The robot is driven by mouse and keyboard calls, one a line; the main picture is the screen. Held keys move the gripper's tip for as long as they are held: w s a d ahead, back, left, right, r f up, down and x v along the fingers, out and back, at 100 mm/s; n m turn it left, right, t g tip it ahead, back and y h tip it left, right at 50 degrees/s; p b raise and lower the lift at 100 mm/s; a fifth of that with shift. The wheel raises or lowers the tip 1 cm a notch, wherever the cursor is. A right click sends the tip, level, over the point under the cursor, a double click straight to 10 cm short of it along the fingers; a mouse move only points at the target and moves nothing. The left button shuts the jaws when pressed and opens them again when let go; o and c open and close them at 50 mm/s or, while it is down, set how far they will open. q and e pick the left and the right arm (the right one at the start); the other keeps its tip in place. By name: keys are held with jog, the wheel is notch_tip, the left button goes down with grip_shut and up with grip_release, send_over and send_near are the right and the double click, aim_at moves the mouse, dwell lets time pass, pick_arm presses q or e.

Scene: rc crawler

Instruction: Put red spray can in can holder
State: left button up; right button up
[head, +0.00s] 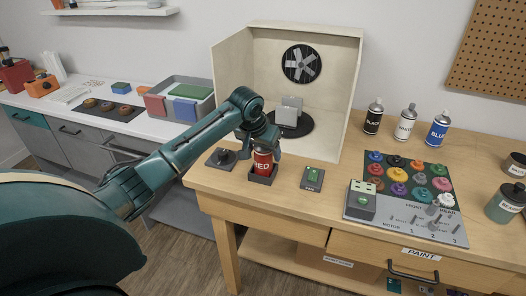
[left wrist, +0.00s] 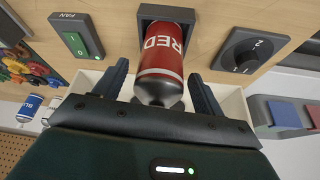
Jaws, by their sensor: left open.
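The red spray can (head: 263,162) stands upright with its base in the dark square can holder (head: 262,179) near the table's front left. My left gripper (head: 262,142) is above it, its fingers on either side of the can's upper part. In the left wrist view the red can (left wrist: 165,58) sits in the holder (left wrist: 165,12), between the two fingers of my left gripper (left wrist: 161,85). Gaps show between the fingers and the can, so the gripper is open. My right gripper is not in view.
A dial box (head: 222,158) stands left of the holder and a green fan switch (head: 312,178) right of it. Behind is a spray booth (head: 340,100) with a grey block (head: 290,110) on a turntable. Black (head: 373,117), white (head: 405,122) and blue (head: 437,130) cans stand farther right.

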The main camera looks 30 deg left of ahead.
pick_arm(q)
jog(key=b+v, duration=0.1)
jog(key=v, duration=1)
jog(key=shift+r, duration=0.25)
jog(key=shift+f, duration=0.15)
jog(key=s+d+f+m+h, duration=0.1)
jog(key=s+d+f+m, duration=0.1)
jog(key=s+d+f, duration=0.55)
jog(key=s+d+f+m, duration=0.1)
jog(key=s+d+f, duration=0.35)
jog(key=f, duration=0.55)
jog(key=s+d+f+g, duration=0.1)
jog(key=s+f, duration=0.1)
jog(key=s, duration=0.7)
jog(key=s+d+f, duration=0.1)
jog(key=s+f, duration=0.1)
jog(key=s, duration=0.7)
jog(key=w+d+f+t+h, duration=0.2)
jog(key=w+d+f+t, duration=0.3)
jog(key=f, duration=0.4)
jog(key=shift+w+d+m+t, duration=0.3)
jog(key=shift+w+t, duration=0.35)
jog(key=shift+t, duration=0.05)
